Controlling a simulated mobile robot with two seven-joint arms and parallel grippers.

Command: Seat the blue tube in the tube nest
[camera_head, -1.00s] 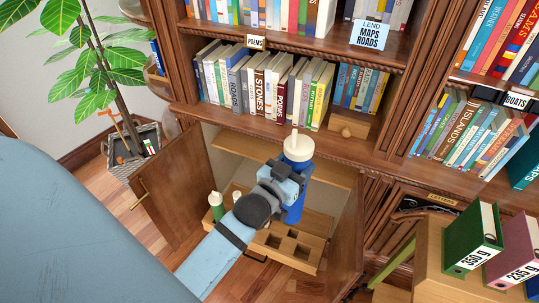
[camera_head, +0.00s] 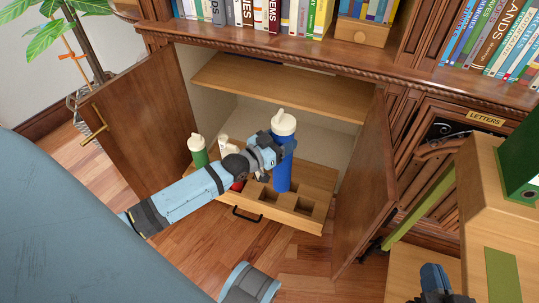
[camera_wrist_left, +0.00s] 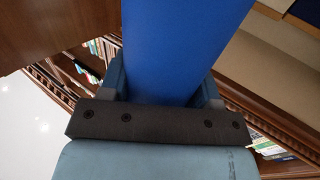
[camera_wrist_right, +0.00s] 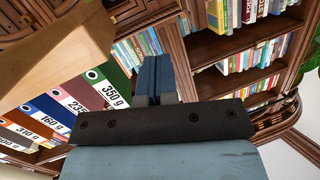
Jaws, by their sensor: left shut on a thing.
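The blue tube (camera_head: 282,172), with a white cap (camera_head: 283,124), stands nearly upright at the tube nest (camera_head: 312,224), a wooden pull-out tray with square holes. My left gripper (camera_head: 273,150) is shut around the tube's upper part, below the cap. The blue body (camera_wrist_left: 185,45) fills the middle of the left wrist view, between the fingers. The tube's lower end is by the nest's back holes; I cannot tell whether it is inside one. My right gripper (camera_wrist_right: 153,80) is shut and empty, away from the nest; part of it shows at the head view's lower right (camera_head: 437,285).
Open cabinet doors flank the nest, left (camera_head: 135,145) and right (camera_head: 365,195). A shelf (camera_head: 285,88) is above. A wooden stand (camera_head: 490,210) is at right.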

